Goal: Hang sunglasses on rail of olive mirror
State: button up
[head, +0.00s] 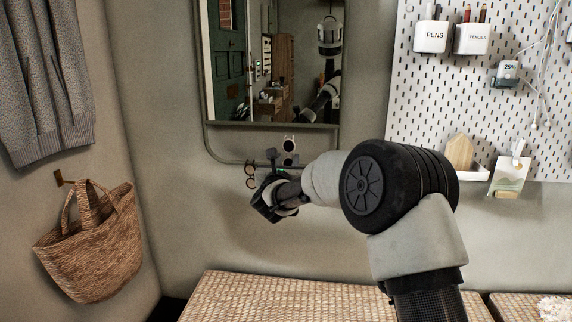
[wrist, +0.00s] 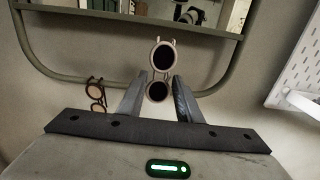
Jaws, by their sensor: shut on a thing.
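The sunglasses (wrist: 161,56), with a pale frame and round dark lenses, stand on edge between the fingertips of my gripper (wrist: 159,80), one lens above the other. My gripper is shut on them. In the head view the sunglasses (head: 289,145) show just beyond my gripper (head: 276,163), below the mirror glass. The olive mirror (head: 202,75) hangs on the wall, and its rounded rail (head: 212,147) loops below it. In the wrist view the rail (wrist: 40,74) passes behind the fingers. Whether the sunglasses touch it I cannot tell.
A second pair of glasses with brown lenses (wrist: 95,92) hangs at the rail's left part. A woven bag (head: 92,245) hangs on the left wall below a grey garment (head: 45,90). A white pegboard (head: 420,90) is at right. A woven-topped bench (head: 290,300) stands below.

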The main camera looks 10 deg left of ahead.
jog(key=shift+w, duration=2.65)
jog(key=shift+d, duration=0.1)
notch_tip(320, 180, down, 10)
jog(key=shift+r, duration=0.2)
jog(key=o, duration=1.3)
jog(key=shift+c, duration=0.2)
